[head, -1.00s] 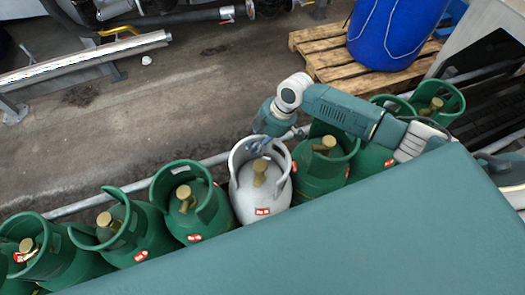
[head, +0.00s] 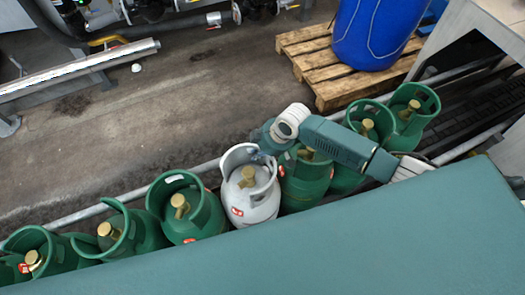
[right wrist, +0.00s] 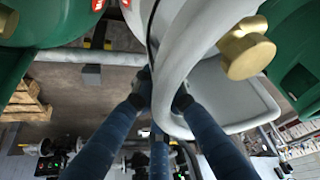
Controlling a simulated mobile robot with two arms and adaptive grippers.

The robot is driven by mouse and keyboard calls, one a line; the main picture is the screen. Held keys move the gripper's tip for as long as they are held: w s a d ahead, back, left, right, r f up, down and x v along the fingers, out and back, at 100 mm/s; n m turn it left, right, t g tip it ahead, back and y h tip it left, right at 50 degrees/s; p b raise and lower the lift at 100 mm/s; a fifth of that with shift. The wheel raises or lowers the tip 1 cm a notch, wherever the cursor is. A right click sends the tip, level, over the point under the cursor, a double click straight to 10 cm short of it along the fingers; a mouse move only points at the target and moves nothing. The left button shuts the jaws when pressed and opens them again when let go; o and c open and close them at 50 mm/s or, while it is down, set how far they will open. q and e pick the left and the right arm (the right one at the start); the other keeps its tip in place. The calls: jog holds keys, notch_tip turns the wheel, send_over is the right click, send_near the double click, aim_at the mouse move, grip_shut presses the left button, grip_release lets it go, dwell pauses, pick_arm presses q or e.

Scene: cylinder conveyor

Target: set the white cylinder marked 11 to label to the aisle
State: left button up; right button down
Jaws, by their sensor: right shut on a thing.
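The white cylinder (head: 262,203) stands in a row of green cylinders in the head view, with a brass valve and a small red label low on its side. The number on the label is too small to read. My right gripper (head: 260,153) is shut on the far side of its collar rim. In the right wrist view, the gripper's dark fingertips (right wrist: 160,92) close on the curved pale collar (right wrist: 180,58), with the brass valve at the right. My left gripper is not in view.
Green cylinders stand close on both sides, one to the left (head: 187,222) and one to the right (head: 306,185). A grey rail (head: 86,212) runs along the row's far side. Beyond it is open floor (head: 190,100), with a wooden pallet (head: 310,62) bearing a blue drum (head: 368,35).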

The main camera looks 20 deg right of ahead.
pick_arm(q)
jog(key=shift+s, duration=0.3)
pick_arm(e)
jog(key=shift+w+d, duration=0.1)
jog(key=c, duration=1.7)
grip_release()
jog(key=shift+c, duration=0.2)
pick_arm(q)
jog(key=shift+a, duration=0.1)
pick_arm(e)
jog(key=shift+r, duration=0.15)
jog(key=v, duration=1.2)
